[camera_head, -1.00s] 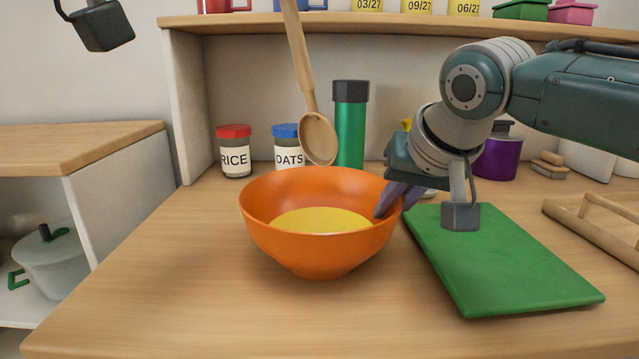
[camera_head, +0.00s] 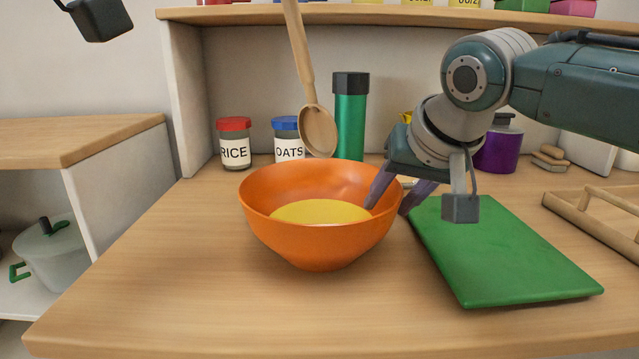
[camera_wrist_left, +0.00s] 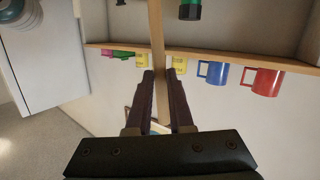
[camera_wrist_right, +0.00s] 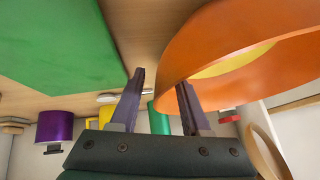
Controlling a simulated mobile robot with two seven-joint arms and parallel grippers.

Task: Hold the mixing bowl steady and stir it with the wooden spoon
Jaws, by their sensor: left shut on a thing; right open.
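The orange mixing bowl (camera_head: 315,245) stands upright on the wooden counter with yellow contents (camera_head: 320,212) inside. The wooden spoon (camera_head: 318,132) hangs head-down above the bowl's back rim, clear of the contents. My left gripper (camera_wrist_left: 160,76) is shut on the spoon's handle (camera_wrist_left: 157,35) in the left wrist view; its fingers are out of the head view. My right gripper (camera_head: 387,208) is open at the bowl's right rim, one finger on the inner side and one outside. The right wrist view shows its fingers (camera_wrist_right: 160,78) on either side of the rim; contact is unclear.
A green board (camera_head: 510,255) lies right of the bowl, below my right wrist. A wooden rack (camera_head: 600,215) is at the far right. Behind stand a rice jar (camera_head: 234,145), an oats jar (camera_head: 288,150), a green bottle (camera_head: 350,125) and a purple canister (camera_head: 497,150). The front counter is clear.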

